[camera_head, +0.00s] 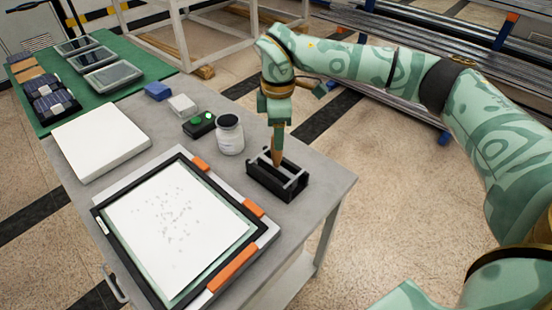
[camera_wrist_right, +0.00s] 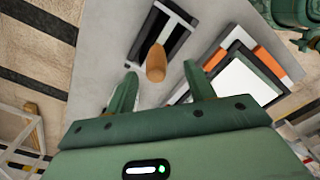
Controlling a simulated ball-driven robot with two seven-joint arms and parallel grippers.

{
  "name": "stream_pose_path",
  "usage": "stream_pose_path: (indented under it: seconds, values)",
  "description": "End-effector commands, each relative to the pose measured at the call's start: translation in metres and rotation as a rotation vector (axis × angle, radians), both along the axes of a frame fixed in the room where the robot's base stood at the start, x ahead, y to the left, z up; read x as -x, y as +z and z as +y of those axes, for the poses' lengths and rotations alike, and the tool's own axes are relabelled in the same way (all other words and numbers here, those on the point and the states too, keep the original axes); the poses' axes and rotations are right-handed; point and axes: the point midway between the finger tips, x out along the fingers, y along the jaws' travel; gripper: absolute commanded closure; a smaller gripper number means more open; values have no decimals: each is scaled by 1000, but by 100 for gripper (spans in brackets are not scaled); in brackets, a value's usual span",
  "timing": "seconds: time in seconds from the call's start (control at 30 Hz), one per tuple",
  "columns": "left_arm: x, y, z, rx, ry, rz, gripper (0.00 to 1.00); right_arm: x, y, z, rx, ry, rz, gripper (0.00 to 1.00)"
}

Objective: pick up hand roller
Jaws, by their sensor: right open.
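The hand roller (camera_head: 276,157) shows as a tan wooden handle standing up from a black holder (camera_head: 278,182) near the right edge of the grey table. My right gripper (camera_head: 279,140) points down right above the handle. In the right wrist view the handle (camera_wrist_right: 156,63) shows beyond and between the two spread green fingers (camera_wrist_right: 159,80), with the black holder (camera_wrist_right: 143,37) behind it. The fingers are open, and I see no grip on the handle. The roller's lower end is hidden in the holder. My left gripper is not in view.
A white bottle with a black lid (camera_head: 229,135) stands left of the holder, beside a black box with green buttons (camera_head: 198,124). A black frame with orange clamps (camera_head: 233,268) lies in front. A white slab (camera_head: 100,142) is at left. The table's right corner is clear.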

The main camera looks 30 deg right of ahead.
Motion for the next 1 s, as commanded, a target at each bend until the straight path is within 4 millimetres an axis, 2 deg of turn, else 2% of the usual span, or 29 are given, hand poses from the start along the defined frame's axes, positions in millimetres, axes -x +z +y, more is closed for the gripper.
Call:
stream_pose_path:
  seconds: [0.3, 0.53, 0.57, 0.73, 0.77, 1.0]
  values:
    - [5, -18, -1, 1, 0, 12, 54, -7, -48, 0, 0, 2, 4, 46]
    - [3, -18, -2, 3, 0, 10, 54, -7, -50, 0, 0, 1, 1, 46]
    - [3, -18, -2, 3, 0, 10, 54, -7, -50, 0, 0, 1, 1, 49]
    - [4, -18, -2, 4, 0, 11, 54, -7, -50, 0, 0, 1, 1, 96]
    - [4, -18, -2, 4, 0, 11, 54, -7, -50, 0, 0, 1, 1, 100]
    - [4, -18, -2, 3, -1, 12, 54, -7, -50, 0, -1, 1, 0, 100]
